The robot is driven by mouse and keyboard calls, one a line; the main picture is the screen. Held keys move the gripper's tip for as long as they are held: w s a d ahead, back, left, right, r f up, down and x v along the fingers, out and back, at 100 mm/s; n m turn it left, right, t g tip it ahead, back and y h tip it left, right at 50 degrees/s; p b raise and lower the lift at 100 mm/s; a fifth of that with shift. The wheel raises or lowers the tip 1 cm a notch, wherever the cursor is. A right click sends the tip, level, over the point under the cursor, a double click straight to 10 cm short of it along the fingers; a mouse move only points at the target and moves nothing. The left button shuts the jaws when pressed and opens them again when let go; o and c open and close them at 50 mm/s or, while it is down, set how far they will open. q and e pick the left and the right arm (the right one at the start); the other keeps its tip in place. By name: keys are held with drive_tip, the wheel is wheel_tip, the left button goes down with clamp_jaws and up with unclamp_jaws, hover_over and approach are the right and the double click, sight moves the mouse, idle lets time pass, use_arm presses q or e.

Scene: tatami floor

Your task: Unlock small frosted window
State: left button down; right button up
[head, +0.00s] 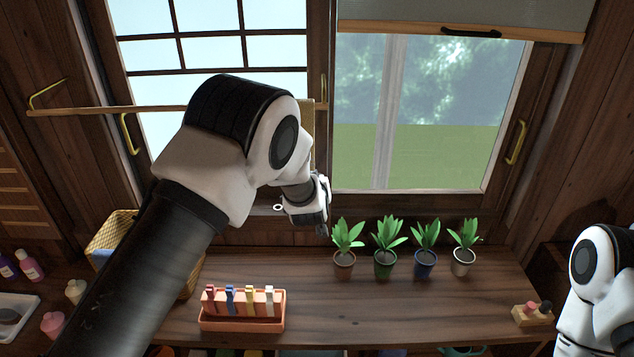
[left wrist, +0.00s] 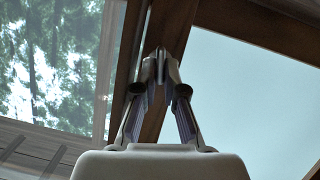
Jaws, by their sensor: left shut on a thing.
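The window has a left sash with a pale frosted lattice pane (head: 220,55) and a right sash with a clear pane (head: 440,110) showing greenery. My left arm crosses in front of the left sash. My left gripper (head: 322,229) is low at the middle of the window, by the meeting frames. In the left wrist view its fingers (left wrist: 160,58) come together against the dark wooden frame (left wrist: 178,25), shut on a small part there. That part, seemingly the window lock, is mostly hidden by the fingertips. My right arm shows at the lower right; its gripper is outside the picture.
Several potted plants (head: 385,262) stand on the wooden counter (head: 400,315) just right of and below my left gripper. An orange rack (head: 243,322) with coloured pegs and a wicker basket (head: 112,229) stand left. A wooden rail (head: 75,111) crosses behind my left arm.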

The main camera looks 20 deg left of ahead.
use_arm(q)
drive_tip(key=c, duration=1.5)
unclamp_jaws()
drive_tip(key=shift+w, duration=0.1)
drive_tip(key=shift+c, duration=0.2)
drive_tip(key=shift+w+f, duration=0.1)
drive_tip(key=shift+a, duration=0.1)
